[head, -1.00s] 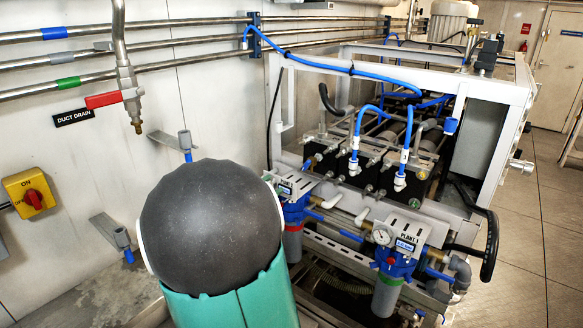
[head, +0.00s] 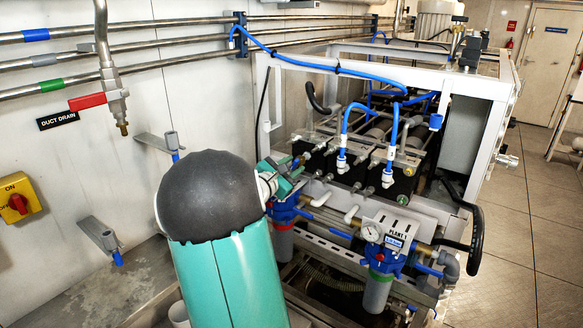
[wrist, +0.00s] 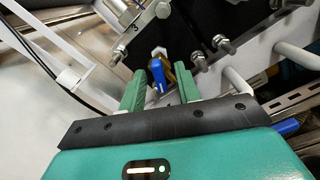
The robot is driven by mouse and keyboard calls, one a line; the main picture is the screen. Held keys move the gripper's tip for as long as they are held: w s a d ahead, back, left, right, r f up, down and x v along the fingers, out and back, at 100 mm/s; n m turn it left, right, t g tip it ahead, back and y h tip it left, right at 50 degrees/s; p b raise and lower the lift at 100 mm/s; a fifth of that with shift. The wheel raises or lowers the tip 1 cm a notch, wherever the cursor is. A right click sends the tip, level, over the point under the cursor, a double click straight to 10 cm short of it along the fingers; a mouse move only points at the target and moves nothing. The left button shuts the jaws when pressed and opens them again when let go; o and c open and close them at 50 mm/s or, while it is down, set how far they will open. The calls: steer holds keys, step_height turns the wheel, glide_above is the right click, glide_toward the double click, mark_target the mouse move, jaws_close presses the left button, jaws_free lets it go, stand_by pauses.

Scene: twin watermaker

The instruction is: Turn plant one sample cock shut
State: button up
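A small valve with a blue lever (wrist: 158,80) and a brass-coloured body (wrist: 183,82) shows in the wrist view, in front of a black block. I take it for the sample cock; no label on it is readable. My gripper (wrist: 160,91) is open, its two green fingers on either side of the blue lever. Gaps show on both sides, and I see no clear contact. In the head view my gripper (head: 288,172) is at the left end of the black-block assembly, and the valve cannot be made out clearly there.
A plate marked PLANT 1 (head: 396,229) stands above a blue-topped filter (head: 380,270). Another filter (head: 283,232) is partly behind my arm. Blue hoses (head: 347,135) loop above the black blocks. A red-handled duct drain valve (head: 88,102) is on the left wall.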

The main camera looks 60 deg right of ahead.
steer(key=shift+w, duration=0.1)
jaws_close()
steer(key=shift+m, duration=0.3)
steer(key=m, duration=1.1)
steer(key=shift+m, duration=0.3)
stand_by(0.4)
